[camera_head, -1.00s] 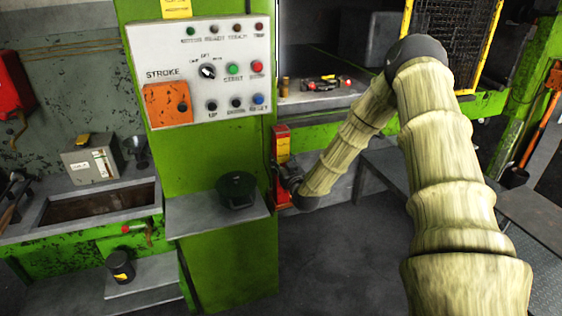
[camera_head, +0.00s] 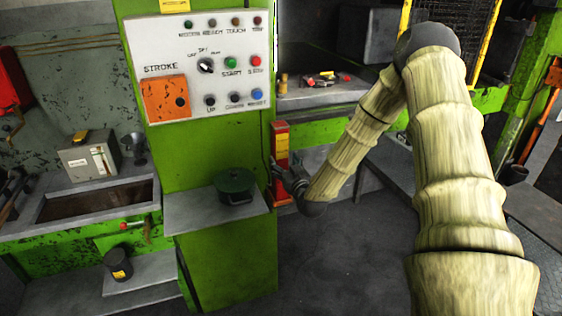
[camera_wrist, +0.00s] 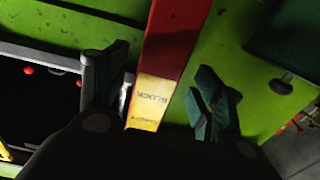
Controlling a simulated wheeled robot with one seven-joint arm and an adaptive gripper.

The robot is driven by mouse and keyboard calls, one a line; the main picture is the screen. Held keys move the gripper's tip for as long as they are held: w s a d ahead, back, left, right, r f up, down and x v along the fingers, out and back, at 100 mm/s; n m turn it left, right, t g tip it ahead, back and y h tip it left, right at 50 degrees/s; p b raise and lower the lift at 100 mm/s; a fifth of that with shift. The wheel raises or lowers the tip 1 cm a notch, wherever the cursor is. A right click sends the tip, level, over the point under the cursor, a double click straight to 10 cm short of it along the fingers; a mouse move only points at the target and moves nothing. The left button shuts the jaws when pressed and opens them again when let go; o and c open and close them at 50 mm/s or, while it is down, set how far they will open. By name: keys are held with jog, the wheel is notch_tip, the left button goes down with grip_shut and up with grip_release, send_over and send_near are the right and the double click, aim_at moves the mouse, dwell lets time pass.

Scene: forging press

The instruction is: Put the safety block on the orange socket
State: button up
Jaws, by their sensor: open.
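The safety block (camera_head: 281,140) is a tall red bar with a yellow label, upright against the right side of the green press column. In the wrist view the block (camera_wrist: 172,40) shows its red upper part and a yellow band with "BLOCK" lettering. My gripper (camera_wrist: 160,62) is open, with one dark green finger on either side of the block, apart from it. In the head view my gripper (camera_head: 280,176) is small and dark in front of the block's lower part. An orange square plate (camera_head: 160,97) with a dark round spot is on the control panel; I cannot tell whether it is the socket.
A dark green lidded pot (camera_head: 235,186) stands on a grey shelf (camera_head: 190,212) left of my gripper. The white control panel (camera_head: 200,30) is above it. The press bed (camera_head: 320,98) holds small items behind my arm. The floor below my arm is clear.

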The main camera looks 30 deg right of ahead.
jog(key=b+v, duration=0.2)
jog(key=v, duration=0.5)
jog(key=s+a+f+n+g+y, duration=0.1)
jog(key=s+a+f+g, duration=0.2)
jog(key=s+a+f, duration=0.4)
jog(key=s+a+f+g+y, duration=0.2)
jog(key=s+a+f+g, duration=0.15)
jog(key=f, duration=0.55)
jog(key=s+a+f+n+g+y, duration=0.1)
jog(key=s+a+f+g, duration=0.25)
jog(key=a+f, duration=0.35)
jog(key=s+a+f+g, duration=0.2)
jog(key=s+f, duration=0.2)
jog(key=s, duration=0.5)
jog(key=s+a+f+g, duration=0.3)
jog(key=s+f, duration=0.1)
jog(key=s, duration=0.5)
jog(key=s+a+f+g, duration=0.2)
jog(key=s+a+f, duration=0.1)
jog(key=s, duration=0.6)
jog(key=shift+s+a+f+g, duration=0.2)
jog(key=shift+s+f+g, duration=0.1)
jog(key=shift+f, duration=0.35)
jog(key=shift+w, duration=0.1)
